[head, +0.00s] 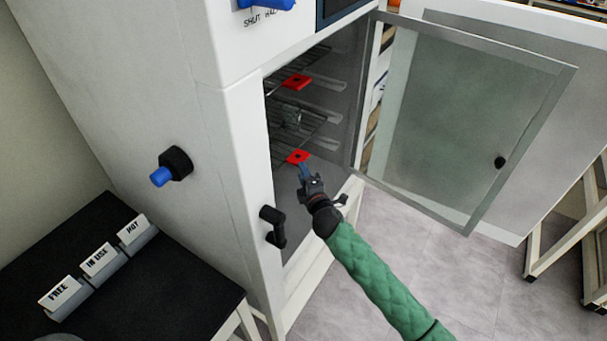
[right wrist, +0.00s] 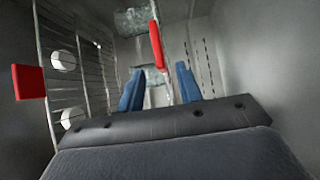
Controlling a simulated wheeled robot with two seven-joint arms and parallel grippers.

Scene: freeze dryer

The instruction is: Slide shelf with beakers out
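Inside the open cabinet of the freeze dryer are wire shelves with red tabs at their fronts. The upper red tab (head: 297,81) is on a higher shelf; the lower red tab (head: 298,156) is on a lower wire shelf. Clear glassware, apparently beakers (head: 288,117), stands above the lower shelf and shows faintly. My right gripper (head: 304,170) is just in front of the lower red tab. In the right wrist view its blue fingers (right wrist: 160,88) are apart, with a red tab (right wrist: 157,45) ahead between them, seemingly not gripped. My left gripper is out of view.
The glass-panelled door (head: 460,120) stands open to the right. A black handle (head: 272,226) juts from the cabinet front, left of my right arm. A black table (head: 110,270) with FREE, IN USE and HOT signs is at lower left. The floor before the opening is clear.

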